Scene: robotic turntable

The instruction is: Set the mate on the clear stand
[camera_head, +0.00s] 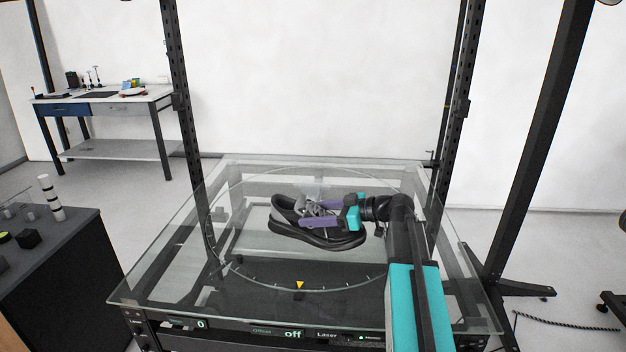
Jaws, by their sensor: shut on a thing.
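A dark grey and black shoe (318,238) with light grey laces is at the middle of the clear glass turntable (160,285), toe to the right and heel to the left. My gripper (310,213), with purple fingers, reaches in from the right and is shut on the upper part of the shoe near the laces. The fingers hide part of the shoe's upper. I cannot tell whether the sole touches the glass or hangs just above it. A second shoe cannot be made out.
Dark upright posts (183,120) stand around the turntable. A yellow triangle marker (300,285) is at the front of its ring. A dark cabinet (60,265) with small objects stands at left, and a workbench (105,100) at the back left. The glass around the shoe is clear.

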